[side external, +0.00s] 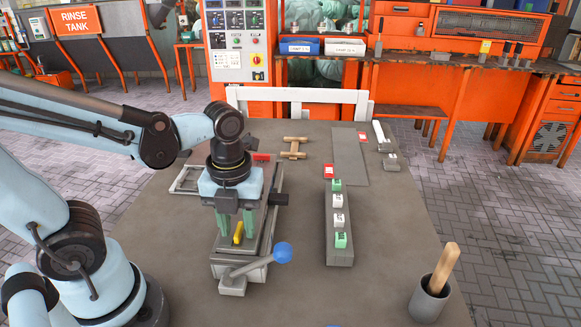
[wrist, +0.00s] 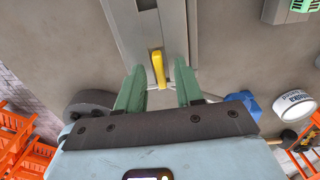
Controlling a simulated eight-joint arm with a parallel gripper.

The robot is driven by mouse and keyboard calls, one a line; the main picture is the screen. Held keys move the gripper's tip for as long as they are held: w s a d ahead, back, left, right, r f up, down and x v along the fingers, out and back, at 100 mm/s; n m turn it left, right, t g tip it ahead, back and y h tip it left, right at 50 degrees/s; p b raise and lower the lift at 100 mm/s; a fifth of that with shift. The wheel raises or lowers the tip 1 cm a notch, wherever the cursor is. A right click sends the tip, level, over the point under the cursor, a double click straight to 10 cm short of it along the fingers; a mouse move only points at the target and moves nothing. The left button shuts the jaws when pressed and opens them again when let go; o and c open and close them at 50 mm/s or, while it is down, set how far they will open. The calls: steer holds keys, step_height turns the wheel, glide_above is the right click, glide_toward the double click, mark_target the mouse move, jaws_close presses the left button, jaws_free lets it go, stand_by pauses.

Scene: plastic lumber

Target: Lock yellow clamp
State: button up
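The yellow clamp (side external: 238,233) is a small yellow lever on a grey metal fixture (side external: 232,285) near the front left of the table. In the wrist view the yellow clamp (wrist: 158,68) lies between and just beyond my fingertips, on a grey rail (wrist: 150,25). My gripper (side external: 236,228) points down over the fixture, with its green fingers on either side of the yellow clamp. In the wrist view my gripper (wrist: 160,82) is open, with a gap visible between each finger and the clamp. The fixture has a handle with a blue ball knob (side external: 282,252).
A grey bar with green and white blocks (side external: 338,220) stands to the right. A cup with a wooden handle (side external: 432,295) is at the front right. A wooden piece (side external: 294,148) and a flat grey plate (side external: 349,155) lie farther back. The table between bar and cup is clear.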

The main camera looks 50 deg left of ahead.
mark_target(239, 229)
jaws_close()
steer(key=m, duration=0.4)
steer(key=shift+m, duration=0.4)
steer(key=shift+o, duration=0.7)
jaws_free()
steer(key=shift+r, duration=3.55)
